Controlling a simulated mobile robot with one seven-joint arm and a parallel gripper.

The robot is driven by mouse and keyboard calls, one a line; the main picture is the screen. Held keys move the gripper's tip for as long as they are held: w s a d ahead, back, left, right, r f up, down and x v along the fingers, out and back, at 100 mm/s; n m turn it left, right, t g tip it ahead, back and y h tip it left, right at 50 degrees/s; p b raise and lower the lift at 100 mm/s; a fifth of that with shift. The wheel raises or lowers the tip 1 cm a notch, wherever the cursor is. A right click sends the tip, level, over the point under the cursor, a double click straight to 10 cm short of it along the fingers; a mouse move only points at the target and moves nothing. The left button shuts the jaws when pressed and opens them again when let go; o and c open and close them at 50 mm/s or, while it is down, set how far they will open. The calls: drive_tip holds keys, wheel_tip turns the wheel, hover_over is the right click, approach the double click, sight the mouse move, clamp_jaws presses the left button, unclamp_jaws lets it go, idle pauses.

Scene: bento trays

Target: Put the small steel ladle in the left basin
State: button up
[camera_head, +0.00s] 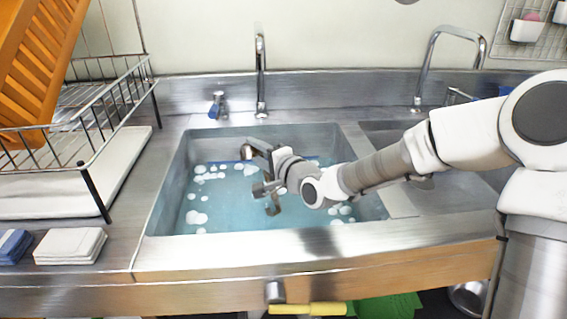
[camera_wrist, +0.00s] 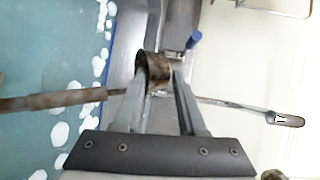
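The left basin (camera_head: 172,200) holds bluish water with white foam patches. My gripper (camera_head: 258,170) hangs over this basin. In the wrist view, a small brownish metal cup (camera_wrist: 153,70), which looks like the bowl of the steel ladle, fills the gap between the fingertips of my gripper (camera_wrist: 157,82), and the fingers appear shut on it. A brown handle (camera_wrist: 65,100) reaches left from beside the left finger, over the water; its join to the cup is hidden by that finger. In the head view the ladle is small and hard to tell from the fingers.
A tall tap (camera_head: 260,75) and a blue-handled knob (camera_head: 217,105) stand behind the left basin. The right basin (camera_head: 450,195) lies partly behind my arm. A wire dish rack (camera_head: 125,100) stands at left, with folded cloths (camera_head: 70,246) in front of it.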

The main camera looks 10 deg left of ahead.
drive_tip(key=p+v, duration=0.5)
drive_tip(key=v, duration=1)
drive_tip(key=shift+a, duration=0.1)
